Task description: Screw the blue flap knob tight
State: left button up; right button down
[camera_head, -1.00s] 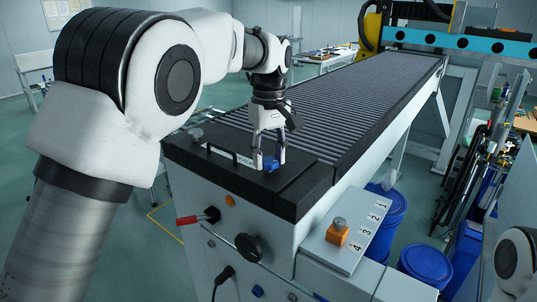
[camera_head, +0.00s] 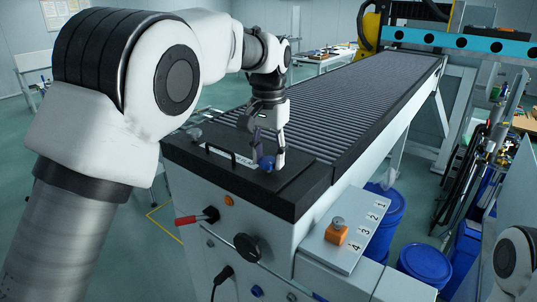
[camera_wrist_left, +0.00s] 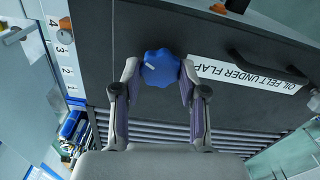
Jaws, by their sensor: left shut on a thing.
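The blue flap knob (camera_head: 267,163) sits on the black top panel of the fixture, beside a white label strip. In the left wrist view the knob (camera_wrist_left: 161,68) is a lobed blue disc with a short white mark on its left part. My left gripper (camera_head: 267,161) points down at it, with one finger on each side. In the left wrist view my left gripper (camera_wrist_left: 160,72) has both fingertips against the knob's sides. The knob's underside is hidden. My right gripper is not in view.
A red lever (camera_head: 191,219), a black round knob (camera_head: 248,247) and a lower blue knob (camera_head: 257,291) are on the front face. An orange selector (camera_head: 337,235) is on the side shelf. Blue drums (camera_head: 424,262) stand at right.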

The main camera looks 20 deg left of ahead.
aim_at(268, 160)
pick_arm(q)
jog(key=m, duration=0.5)
jog(key=shift+s+f+m, duration=0.1)
jog(key=shift+f+m, duration=0.1)
jog(key=shift+m, duration=0.1)
jog(key=m, duration=0.6)
jog(key=shift+r, duration=0.1)
jog(key=o, duration=1.2)
jog(key=shift+c, duration=0.2)
jog(key=shift+r, duration=0.1)
notch_tip(268, 160, up, 12)
